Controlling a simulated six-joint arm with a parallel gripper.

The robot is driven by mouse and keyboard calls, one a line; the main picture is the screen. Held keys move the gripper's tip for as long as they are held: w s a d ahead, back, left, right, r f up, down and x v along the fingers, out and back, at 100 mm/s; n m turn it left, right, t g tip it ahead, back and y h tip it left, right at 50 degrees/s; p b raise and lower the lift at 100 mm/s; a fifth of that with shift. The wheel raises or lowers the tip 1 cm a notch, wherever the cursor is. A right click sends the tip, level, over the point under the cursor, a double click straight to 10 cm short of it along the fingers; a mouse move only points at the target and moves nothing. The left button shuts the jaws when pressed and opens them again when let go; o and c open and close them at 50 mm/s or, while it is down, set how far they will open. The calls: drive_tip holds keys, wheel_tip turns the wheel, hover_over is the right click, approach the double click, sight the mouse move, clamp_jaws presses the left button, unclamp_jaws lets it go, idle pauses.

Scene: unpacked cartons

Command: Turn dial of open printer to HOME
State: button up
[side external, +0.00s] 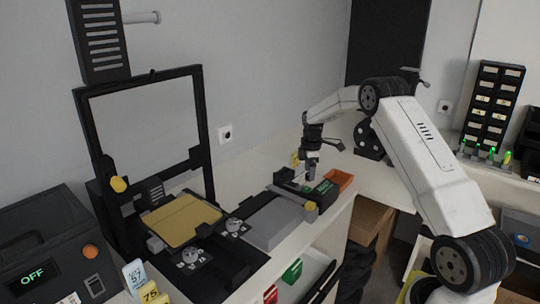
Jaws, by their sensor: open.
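The open printer stands at the left, its black-framed lid (205,125) raised upright. Its yellow bed (182,220) lies flat below the lid. Two grey dials sit on its black front part: a nearer dial (191,256) and a farther dial (234,226). White marks surround them, but they are too small to read, and I cannot tell where either dial points. My gripper (311,172) hangs pointing down, to the right of the printer and above a dark device with green lit parts (326,187). It is apart from both dials, and nothing shows between its fingers.
A grey box (272,222) lies between the printer and the green-lit device. An orange tray (340,179) is at the bench's right end. A dark unit reading OFF (38,270) stands at the front left, beside number tags (136,275). Cartons (370,220) stand below, right.

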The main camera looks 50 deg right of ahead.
drive_tip(key=shift+f, duration=0.5)
clamp_jaws()
